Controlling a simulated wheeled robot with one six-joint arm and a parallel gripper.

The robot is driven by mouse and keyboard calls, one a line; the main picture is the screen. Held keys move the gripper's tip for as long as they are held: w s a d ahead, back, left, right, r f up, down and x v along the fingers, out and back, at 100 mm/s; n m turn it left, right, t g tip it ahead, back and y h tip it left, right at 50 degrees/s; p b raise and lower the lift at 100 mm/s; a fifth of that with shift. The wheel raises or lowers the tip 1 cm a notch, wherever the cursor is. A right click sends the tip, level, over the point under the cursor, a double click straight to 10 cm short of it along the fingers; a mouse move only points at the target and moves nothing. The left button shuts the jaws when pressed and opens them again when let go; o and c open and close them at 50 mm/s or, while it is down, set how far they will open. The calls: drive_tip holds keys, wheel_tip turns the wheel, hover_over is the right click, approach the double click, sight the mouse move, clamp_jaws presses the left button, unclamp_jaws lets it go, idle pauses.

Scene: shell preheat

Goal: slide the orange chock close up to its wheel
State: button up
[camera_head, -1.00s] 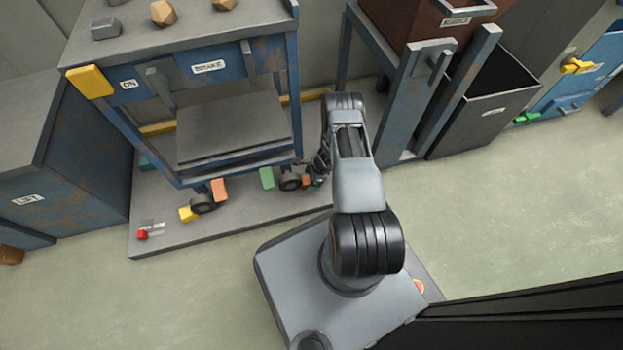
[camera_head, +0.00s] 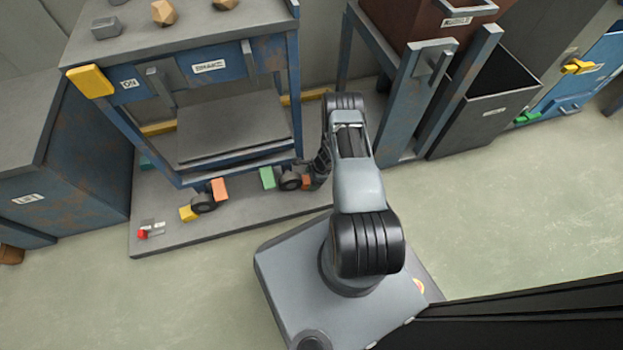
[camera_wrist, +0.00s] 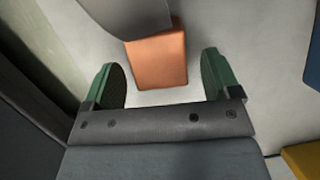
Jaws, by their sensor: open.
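An orange chock (camera_wrist: 157,62) lies between the spread green fingers of my gripper (camera_wrist: 159,72) in the wrist view, with a gap on each side. A grey curved shape, apparently the wheel (camera_wrist: 128,14), overlaps the chock's far end there; I cannot tell whether they touch. In the head view this orange chock (camera_head: 307,183) shows just right of the cart's right wheel (camera_head: 289,181), partly hidden by my arm. My gripper is mostly hidden there. Another orange chock (camera_head: 219,189) stands at the right of the left wheel (camera_head: 203,203).
A green chock (camera_head: 267,177) stands left of the right wheel, and a yellow chock (camera_head: 187,213) left of the left wheel. The blue cart (camera_head: 215,68) stands on a grey plate (camera_head: 160,247). A blue-grey stand (camera_head: 400,105) rises right of my arm.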

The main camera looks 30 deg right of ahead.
drive_tip(key=p+v, duration=0.6)
drive_tip(key=v, duration=0.8)
drive_tip(key=shift+f, duration=0.1)
idle(0.3)
